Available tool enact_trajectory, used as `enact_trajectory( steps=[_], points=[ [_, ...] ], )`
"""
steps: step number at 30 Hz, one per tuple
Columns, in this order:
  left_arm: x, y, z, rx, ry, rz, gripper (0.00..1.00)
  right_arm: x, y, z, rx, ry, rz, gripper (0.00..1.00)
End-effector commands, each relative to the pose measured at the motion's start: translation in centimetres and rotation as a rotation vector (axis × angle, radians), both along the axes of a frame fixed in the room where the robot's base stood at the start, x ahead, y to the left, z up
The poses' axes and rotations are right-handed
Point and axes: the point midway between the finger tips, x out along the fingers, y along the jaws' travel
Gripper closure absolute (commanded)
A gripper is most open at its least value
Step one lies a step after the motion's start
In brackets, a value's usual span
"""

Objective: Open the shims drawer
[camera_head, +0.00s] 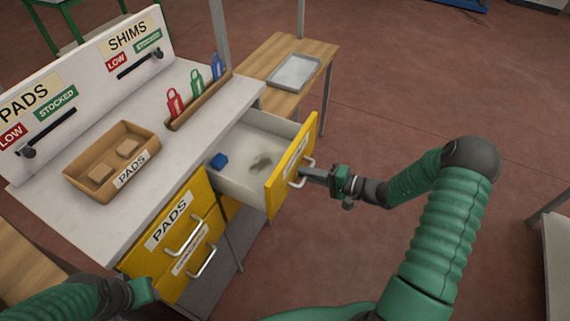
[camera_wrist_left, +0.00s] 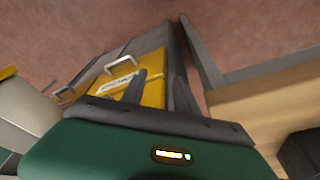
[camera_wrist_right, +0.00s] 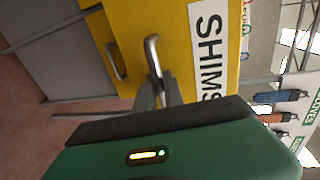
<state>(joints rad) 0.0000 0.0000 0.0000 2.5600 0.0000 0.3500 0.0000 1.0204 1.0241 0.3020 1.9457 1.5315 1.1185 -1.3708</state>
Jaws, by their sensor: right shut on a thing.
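The shims drawer (camera_head: 232,180) is pulled out of the desk, its white inside showing. Its yellow front carries a SHIMS label, readable in the right wrist view (camera_wrist_right: 208,50). My right gripper (camera_head: 312,175) is shut on the drawer's metal handle (camera_wrist_right: 153,58); in the right wrist view its fingers (camera_wrist_right: 158,93) close around the lower part of the handle. A small blue block (camera_head: 220,161) and a dark smudge lie in the drawer. My left gripper is at the lower left of the head view; in the left wrist view its fingers (camera_wrist_left: 158,92) stand apart and empty.
A yellow PADS drawer (camera_head: 170,226) with another below is shut. On the desk are a brown PADS tray (camera_head: 83,184) and a rack with coloured tags (camera_head: 198,102). A side table (camera_head: 323,50) holds a grey tray (camera_head: 294,72). The floor right of the drawer is clear.

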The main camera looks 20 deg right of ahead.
Motion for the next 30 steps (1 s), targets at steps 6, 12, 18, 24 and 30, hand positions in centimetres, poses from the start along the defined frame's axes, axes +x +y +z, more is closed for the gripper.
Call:
enact_trajectory(
  steps=[6, 12, 18, 24, 30],
  points=[
    [0.0, 0.0, -0.2, 0.000, 0.000, 0.000, 0.64, -3.9, -2.8, -0.6, -0.002, 0.012, -0.001, 1.00],
    [0.0, 0.0, -0.2, 0.000, 0.000, 0.000, 0.64, -5.9, -4.3, -0.6, -0.001, 0.013, 0.002, 1.00],
    [0.0, 0.0, -0.2, 0.000, 0.000, 0.000, 0.64, -6.8, -4.9, -0.6, -0.002, 0.014, 0.004, 1.00],
    [0.0, 0.0, -0.2, 0.000, 0.000, 0.000, 0.64, -6.9, -5.0, -0.6, -0.003, 0.013, 0.005, 1.00],
    [0.0, 0.0, -0.2, 0.000, 0.000, 0.000, 0.64, -6.9, -4.9, -0.6, -0.002, 0.012, 0.005, 0.84]
  ],
)
